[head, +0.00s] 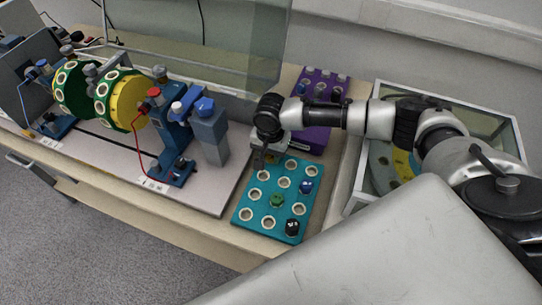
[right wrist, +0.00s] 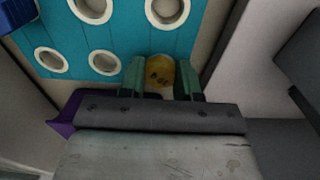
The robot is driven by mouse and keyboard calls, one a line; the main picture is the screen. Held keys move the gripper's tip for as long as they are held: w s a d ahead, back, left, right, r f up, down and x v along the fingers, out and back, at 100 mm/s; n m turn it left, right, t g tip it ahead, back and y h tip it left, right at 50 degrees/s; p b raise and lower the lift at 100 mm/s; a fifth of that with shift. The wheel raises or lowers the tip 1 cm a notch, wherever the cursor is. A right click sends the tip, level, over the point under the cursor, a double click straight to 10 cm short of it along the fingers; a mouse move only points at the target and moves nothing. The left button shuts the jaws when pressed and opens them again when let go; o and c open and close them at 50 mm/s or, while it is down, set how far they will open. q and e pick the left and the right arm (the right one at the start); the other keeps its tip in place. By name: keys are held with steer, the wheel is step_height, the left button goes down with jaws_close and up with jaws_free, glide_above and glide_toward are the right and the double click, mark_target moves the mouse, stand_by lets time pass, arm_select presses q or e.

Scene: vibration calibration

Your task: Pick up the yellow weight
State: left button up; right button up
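The yellow weight (right wrist: 160,72) shows in the right wrist view as a small round yellow piece with dark markings on top. My right gripper (right wrist: 161,80) has one green finger on each side of it, with no clear gap on either side. In the head view the right gripper (head: 263,160) points down at the back left corner of the teal weight board (head: 240,217), and the yellow weight is hidden there. Whether the weight still sits in its hole cannot be told. My left gripper is not in view.
The teal board also holds a green weight (head: 277,200), a blue weight (head: 306,186) and a black weight (head: 292,227) among empty white-rimmed holes. The blue and green rig (head: 172,125) is left, a glass tank (head: 372,165) right.

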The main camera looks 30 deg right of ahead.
steer(key=c, duration=0.3)
steer(key=shift+c, duration=0.2)
steer(key=shift+r, duration=0.1)
